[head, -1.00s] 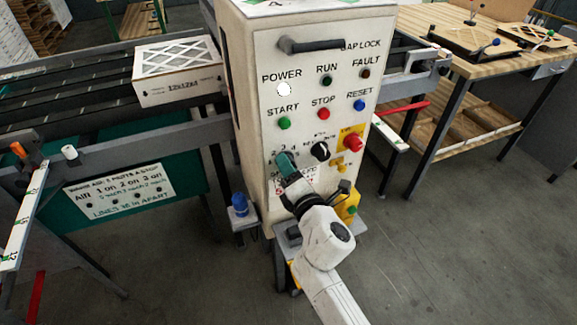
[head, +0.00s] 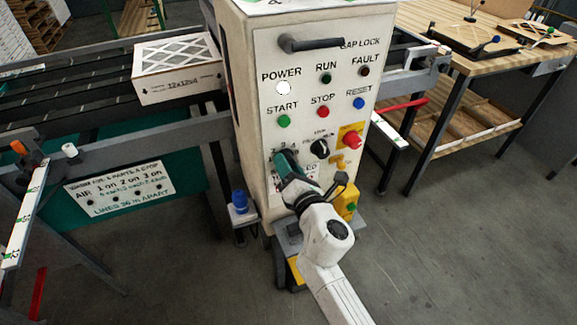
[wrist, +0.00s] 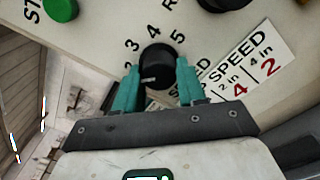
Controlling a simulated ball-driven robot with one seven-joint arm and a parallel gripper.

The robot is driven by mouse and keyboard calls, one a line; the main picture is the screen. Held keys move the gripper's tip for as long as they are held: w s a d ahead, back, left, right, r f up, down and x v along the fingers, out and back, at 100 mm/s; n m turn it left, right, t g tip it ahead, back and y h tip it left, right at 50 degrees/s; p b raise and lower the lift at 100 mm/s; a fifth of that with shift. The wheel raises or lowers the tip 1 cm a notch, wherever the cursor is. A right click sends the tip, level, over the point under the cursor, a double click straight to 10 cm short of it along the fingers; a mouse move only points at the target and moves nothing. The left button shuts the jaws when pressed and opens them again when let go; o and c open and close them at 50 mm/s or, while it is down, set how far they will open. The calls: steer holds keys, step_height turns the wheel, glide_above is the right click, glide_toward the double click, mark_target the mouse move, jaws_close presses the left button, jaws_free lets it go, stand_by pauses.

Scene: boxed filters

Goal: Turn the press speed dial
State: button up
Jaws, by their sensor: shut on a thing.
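The press speed dial (wrist: 157,62) is a round black knob on the white press panel. Numerals 2, 3, 4 and 5 curve around it in the wrist view, and a pale mark shows on its lower left. My gripper (wrist: 159,76) has its teal fingers on either side of the knob and is shut on it. In the head view my gripper (head: 282,160) is at the panel's lower left and covers the dial. A speed label (wrist: 245,68) lies right of the dial, partly behind a finger.
A second black knob (head: 319,149) sits right of my gripper, with a red stop button (head: 352,140) on a yellow plate beyond. Start, stop and reset buttons are above. A handle (head: 312,44) juts out near the top. A blue beacon (head: 239,202) stands left of the press.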

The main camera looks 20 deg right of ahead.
steer(key=o, duration=1)
steer(key=shift+o, duration=0.2)
steer(key=shift+s, duration=0.1)
steer(key=s, duration=1)
steer(key=shift+s, duration=0.3)
